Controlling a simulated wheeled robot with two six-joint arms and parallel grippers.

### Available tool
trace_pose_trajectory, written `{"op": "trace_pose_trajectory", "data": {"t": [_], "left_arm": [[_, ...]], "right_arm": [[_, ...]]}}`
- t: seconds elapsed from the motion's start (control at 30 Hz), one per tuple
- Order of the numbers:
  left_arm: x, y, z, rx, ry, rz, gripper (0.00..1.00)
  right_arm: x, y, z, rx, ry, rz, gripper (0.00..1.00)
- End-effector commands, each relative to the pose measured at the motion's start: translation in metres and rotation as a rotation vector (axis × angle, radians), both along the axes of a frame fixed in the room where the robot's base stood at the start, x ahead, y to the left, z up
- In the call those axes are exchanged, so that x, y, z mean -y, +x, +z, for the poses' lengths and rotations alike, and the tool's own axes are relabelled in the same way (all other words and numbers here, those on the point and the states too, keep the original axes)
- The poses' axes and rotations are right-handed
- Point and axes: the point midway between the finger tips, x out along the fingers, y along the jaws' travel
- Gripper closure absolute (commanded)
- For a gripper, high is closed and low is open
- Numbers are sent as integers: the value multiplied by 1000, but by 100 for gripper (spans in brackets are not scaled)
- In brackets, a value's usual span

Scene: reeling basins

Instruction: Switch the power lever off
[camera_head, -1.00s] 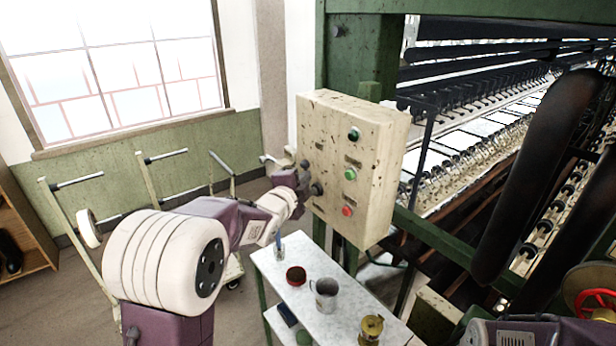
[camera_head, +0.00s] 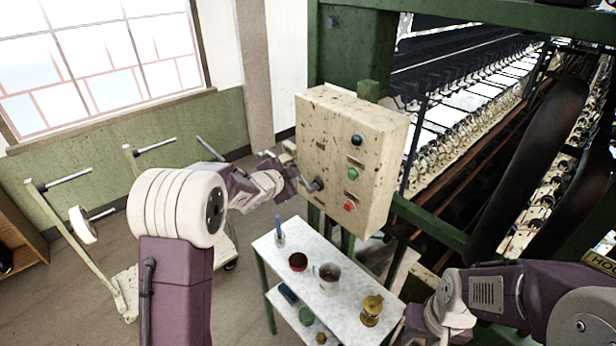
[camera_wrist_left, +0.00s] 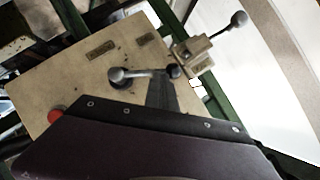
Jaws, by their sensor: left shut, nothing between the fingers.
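A cream, speckled control box (camera_head: 350,150) hangs by the green machine frame; it also shows in the wrist view (camera_wrist_left: 75,80). Its front carries a crank-like lever (camera_head: 317,185) with a dark round base, seen in the left wrist view (camera_wrist_left: 140,73) with a metal rod. A second lever (camera_wrist_left: 225,32) with a ball end sticks out from a small block on the box's side. I cannot tell which is the power lever. My left gripper (camera_head: 299,183) is shut and empty, close beside the front lever; contact is unclear. My right gripper (camera_head: 418,322) is low at the right, its fingers unclear.
The box front has a dark button (camera_head: 357,140), a green button (camera_head: 353,174) and a red button (camera_head: 349,206). Below stands a marble-topped table (camera_head: 270,240) with a red bowl (camera_head: 298,262), mug (camera_head: 329,276) and brass pot (camera_head: 371,309). Cart rails stand at left.

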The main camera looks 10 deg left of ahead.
Motion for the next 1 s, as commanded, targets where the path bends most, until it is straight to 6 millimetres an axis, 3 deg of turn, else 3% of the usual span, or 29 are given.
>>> {"op": "trace_pose_trajectory", "data": {"t": [0.5,1.0], "left_arm": [[-9,8,-17,5,0,2,100],[-11,9,-21,4,-1,1,100]], "right_arm": [[0,0,-11,0,0,0,64],[0,0,-13,0,0,0,64]]}}
